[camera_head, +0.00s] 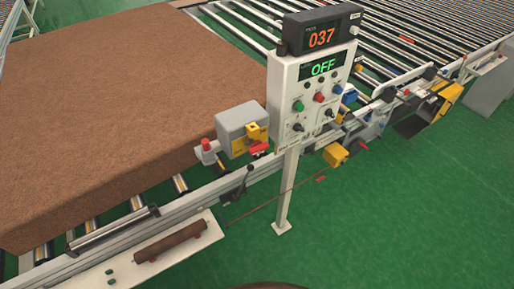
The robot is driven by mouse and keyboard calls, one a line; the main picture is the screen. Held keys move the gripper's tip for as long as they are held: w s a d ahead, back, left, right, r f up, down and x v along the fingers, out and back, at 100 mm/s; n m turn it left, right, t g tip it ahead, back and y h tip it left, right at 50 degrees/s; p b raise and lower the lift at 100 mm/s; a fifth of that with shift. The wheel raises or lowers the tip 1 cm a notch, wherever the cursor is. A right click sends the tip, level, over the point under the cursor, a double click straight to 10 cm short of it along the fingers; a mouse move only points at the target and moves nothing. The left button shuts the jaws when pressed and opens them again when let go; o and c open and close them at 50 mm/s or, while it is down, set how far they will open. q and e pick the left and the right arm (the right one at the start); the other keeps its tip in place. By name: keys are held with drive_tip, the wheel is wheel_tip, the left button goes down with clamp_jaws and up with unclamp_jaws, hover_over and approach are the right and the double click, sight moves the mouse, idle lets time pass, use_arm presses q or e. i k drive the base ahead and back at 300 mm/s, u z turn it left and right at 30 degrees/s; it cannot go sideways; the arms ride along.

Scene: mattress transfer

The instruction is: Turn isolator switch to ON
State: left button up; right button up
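A grey box (238,126) on the conveyor's side rail carries a yellow plate with a red handle (259,147), which looks like an isolator switch. Its exact handle angle and any lettering are too small to read. Right of it a white control panel (284,90) stands on a post. Its lower display (323,67) reads OFF in green. The upper display (321,38) reads 037 in orange. Below are green, red and blue buttons and dark rotary knobs (299,127). Neither of my grippers is in view.
A large brown mattress block (120,110) lies on the rollers at left. A roller conveyor (425,35) runs behind the panel. A red button (206,145) sits beside the grey box, and a black lever (240,188) stands below. The green floor (390,220) in front is clear.

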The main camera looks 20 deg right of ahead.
sight(257, 146)
drive_tip(key=u, duration=1.3)
drive_tip(key=k, duration=0.7)
drive_tip(key=z, duration=0.9)
